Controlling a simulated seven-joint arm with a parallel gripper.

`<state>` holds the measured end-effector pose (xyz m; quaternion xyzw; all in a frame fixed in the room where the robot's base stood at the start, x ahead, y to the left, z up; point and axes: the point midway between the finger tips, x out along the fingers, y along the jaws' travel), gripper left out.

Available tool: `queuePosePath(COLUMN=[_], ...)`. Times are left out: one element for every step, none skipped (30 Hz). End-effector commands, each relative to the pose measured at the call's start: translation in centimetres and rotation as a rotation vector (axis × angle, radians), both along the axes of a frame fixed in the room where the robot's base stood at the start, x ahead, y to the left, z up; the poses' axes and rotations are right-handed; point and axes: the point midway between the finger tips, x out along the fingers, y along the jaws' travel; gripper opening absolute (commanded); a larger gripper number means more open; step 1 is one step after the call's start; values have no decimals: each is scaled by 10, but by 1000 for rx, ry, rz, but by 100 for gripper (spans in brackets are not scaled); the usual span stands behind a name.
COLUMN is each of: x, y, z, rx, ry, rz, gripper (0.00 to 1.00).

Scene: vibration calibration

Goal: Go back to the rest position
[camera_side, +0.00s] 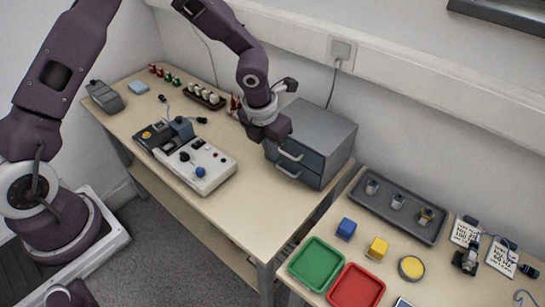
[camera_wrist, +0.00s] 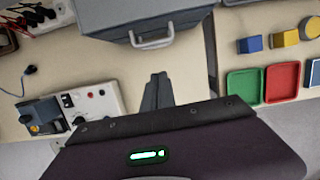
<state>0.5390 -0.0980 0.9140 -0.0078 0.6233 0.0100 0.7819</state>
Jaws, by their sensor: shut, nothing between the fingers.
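My gripper (camera_side: 272,152) hangs over the bench beside the front of the grey drawer cabinet (camera_side: 325,140) in the side view. In the wrist view its dark fingers (camera_wrist: 157,92) are together with nothing between them, over bare bench top. The cabinet (camera_wrist: 130,12) and a drawer handle (camera_wrist: 150,40) show just past the fingertips. I cannot tell whether the fingers touch the cabinet.
A white control box (camera_side: 202,163) with knobs stands left of the gripper. A rack of white-topped items (camera_side: 204,95) lies behind it. The right table holds a green tray (camera_side: 316,263), red tray (camera_side: 356,288), blue block (camera_side: 346,228), yellow block (camera_side: 377,248) and dark parts tray (camera_side: 400,205).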

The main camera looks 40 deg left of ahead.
Motion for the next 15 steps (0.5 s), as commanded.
queuePosePath(x=[-3, -5, -7, -9, -11, -13, -14, -15, -16, -17, -18, -21, -26, -31, -42], y=[0, 1, 0, 0, 0, 0, 0, 0, 0, 0, 1, 4, 7, 11, 20], z=[14, 22, 32, 38, 44, 51, 56, 59, 62, 65, 68, 75, 83, 93, 110], rx=[0, 1, 1, 1, 1, 1, 0, 1, 1, 2, 3, 7, 11, 13, 14], ry=[-2, -1, -1, 0, 1, 2, 3, 3, 4, 4, 3, -2, -9, -20, -43], rz=[2, 2, 2, 2, 2, 1, 2, 1, 0, 4, 17, 60, 115, 196, 339], gripper=[0, 0, 0, 0, 0, 0, 0, 0, 0, 0, 0, 0, 0, 0, 0])
